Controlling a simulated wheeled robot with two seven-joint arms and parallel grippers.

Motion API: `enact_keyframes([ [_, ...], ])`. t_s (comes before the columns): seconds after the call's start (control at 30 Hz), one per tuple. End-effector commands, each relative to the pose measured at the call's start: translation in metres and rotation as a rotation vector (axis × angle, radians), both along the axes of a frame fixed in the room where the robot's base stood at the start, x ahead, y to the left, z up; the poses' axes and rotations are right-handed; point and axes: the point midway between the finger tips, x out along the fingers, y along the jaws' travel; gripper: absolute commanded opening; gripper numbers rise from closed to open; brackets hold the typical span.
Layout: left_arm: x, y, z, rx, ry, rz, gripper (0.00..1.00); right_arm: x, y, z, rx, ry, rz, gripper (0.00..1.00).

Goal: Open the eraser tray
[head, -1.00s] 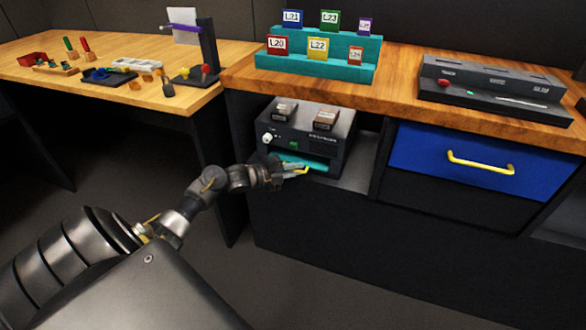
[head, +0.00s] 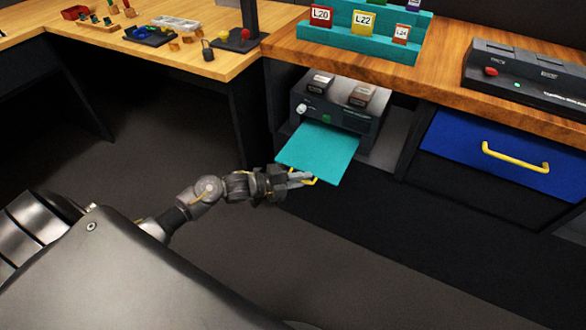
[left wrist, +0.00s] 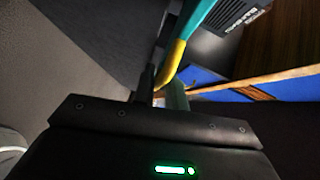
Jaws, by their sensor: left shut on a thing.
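The eraser tray (head: 318,152) is a flat teal tray sticking far out of the dark eraser unit (head: 345,110) in the cubby under the wooden counter. Its yellow handle (head: 314,181) is at the front edge. My left gripper (head: 300,178) is shut on that handle, with the arm coming in from the left. In the left wrist view the yellow handle (left wrist: 172,62) runs between the fingers, with the teal tray (left wrist: 200,14) beyond it. The fingers partly hide the handle. My right gripper is not in view.
Two small blocks, one dark (head: 320,82) and one brown (head: 362,95), sit on the unit. A blue drawer (head: 490,150) with a yellow handle is to the right. A teal rack (head: 370,40) of labelled cartridges stands on the counter. The floor before the tray is clear.

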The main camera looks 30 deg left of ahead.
Motion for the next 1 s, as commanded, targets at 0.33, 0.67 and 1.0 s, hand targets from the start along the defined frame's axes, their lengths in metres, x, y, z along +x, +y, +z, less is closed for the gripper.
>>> enact_keyframes([
  [0.33, -0.005, -0.002, -0.007, 0.005, 0.018, -0.005, 0.0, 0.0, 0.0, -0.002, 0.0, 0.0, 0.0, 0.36],
  [0.67, -0.004, -0.002, -0.004, 0.002, 0.009, -0.005, 0.31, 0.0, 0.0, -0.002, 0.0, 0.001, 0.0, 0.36],
  [1.0, -0.028, 0.023, 0.001, 0.006, 0.009, -0.003, 0.31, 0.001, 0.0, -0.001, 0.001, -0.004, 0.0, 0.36],
])
